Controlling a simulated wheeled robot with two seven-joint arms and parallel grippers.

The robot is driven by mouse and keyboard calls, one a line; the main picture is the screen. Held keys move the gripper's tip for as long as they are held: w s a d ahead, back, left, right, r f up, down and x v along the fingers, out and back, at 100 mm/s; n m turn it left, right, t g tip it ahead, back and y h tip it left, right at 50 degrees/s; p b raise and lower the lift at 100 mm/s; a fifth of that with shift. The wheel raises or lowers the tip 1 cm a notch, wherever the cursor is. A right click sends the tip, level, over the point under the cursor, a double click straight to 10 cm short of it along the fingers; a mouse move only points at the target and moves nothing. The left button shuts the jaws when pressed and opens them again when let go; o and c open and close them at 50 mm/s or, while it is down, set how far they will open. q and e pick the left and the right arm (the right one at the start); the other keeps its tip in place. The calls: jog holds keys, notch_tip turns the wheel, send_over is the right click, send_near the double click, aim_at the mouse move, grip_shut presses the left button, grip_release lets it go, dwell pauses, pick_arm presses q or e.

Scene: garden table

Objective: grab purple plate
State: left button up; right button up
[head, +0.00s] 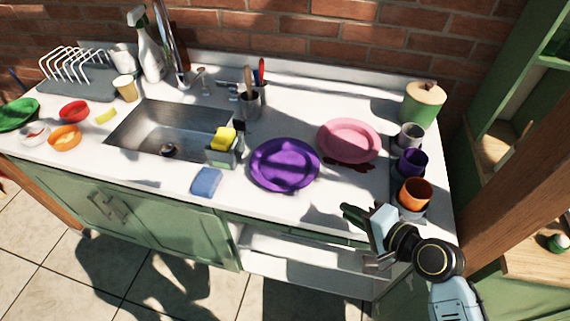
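The purple plate (285,165) lies flat on the white counter, right of the sink. A pink plate (349,141) lies just behind it to the right. My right gripper (362,238) is in front of the counter's front edge, to the right of and nearer than the purple plate, and apart from it. I see no object in it, but its finger gap is too small to judge. My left gripper is not in the head view.
Cups (415,193) stand in a row at the right, near a green canister (423,102). A blue sponge (207,182) and a sponge holder (222,152) sit left of the purple plate. The sink (165,133) is further left. Counter space in front of the plates is clear.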

aim_at(313, 192)
jog(key=shift+w+d+r+m+t, duration=0.2)
jog(key=shift+w+m+t, duration=0.2)
jog(key=shift+w+m, duration=0.2)
jog(key=shift+w, duration=0.35)
jog(key=x, duration=0.7)
jog(key=shift+w+a, duration=0.1)
jog(key=shift+w, duration=0.15)
jog(key=shift+b+x, duration=0.35)
jog(key=shift+x, duration=2.35)
jog(key=shift+s+f, duration=0.1)
grip_shut()
